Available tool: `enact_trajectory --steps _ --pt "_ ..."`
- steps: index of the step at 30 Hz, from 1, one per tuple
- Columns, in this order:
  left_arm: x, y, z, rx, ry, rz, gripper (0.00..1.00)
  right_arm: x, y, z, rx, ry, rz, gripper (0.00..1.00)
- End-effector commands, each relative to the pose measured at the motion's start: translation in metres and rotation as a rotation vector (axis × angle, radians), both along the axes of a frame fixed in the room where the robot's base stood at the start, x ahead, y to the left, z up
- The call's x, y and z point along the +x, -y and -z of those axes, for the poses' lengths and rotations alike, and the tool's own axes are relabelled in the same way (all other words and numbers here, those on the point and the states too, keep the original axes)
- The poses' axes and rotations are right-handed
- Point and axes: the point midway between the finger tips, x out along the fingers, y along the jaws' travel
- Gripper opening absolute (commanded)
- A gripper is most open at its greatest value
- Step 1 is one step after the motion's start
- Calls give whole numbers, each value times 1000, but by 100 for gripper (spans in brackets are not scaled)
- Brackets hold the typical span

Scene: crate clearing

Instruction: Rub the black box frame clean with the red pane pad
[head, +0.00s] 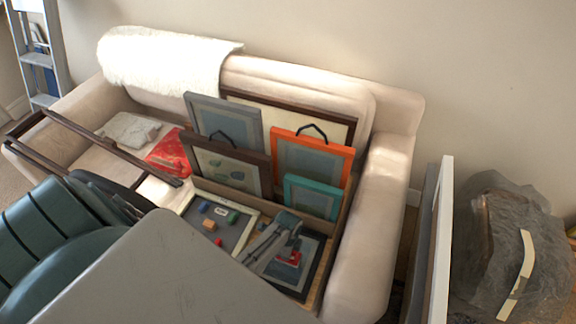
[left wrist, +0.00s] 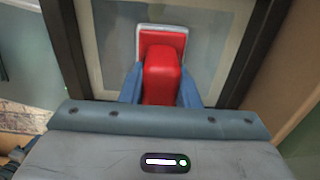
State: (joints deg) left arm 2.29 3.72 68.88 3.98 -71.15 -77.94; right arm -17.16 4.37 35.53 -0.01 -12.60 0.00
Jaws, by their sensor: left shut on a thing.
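The black box frame (head: 318,270) lies flat at the front right of the crate, its dark rim around a grey pane. In the left wrist view its dark sides (left wrist: 262,50) show left and right of the pane. My left gripper (head: 287,250) is shut on the red pane pad (head: 291,259), a red handle on a pale-edged base. The pad (left wrist: 162,70) sits between the blue fingers, over the pane inside the rim. I cannot tell whether it touches the glass. The arm hides part of the frame's left side. My right gripper is not in view.
Grey (head: 224,97), brown (head: 218,147), orange (head: 345,152) and teal (head: 312,182) frames stand upright behind. A flat tray (head: 250,213) with several small blocks lies to the left. The sofa arm (head: 372,220) rises on the right.

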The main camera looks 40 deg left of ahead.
Motion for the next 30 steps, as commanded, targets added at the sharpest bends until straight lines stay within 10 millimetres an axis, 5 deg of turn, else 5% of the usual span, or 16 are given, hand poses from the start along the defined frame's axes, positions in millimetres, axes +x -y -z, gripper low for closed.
enact_trajectory --steps 30 --pt "10 -2 3 0 0 0 0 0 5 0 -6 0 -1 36"
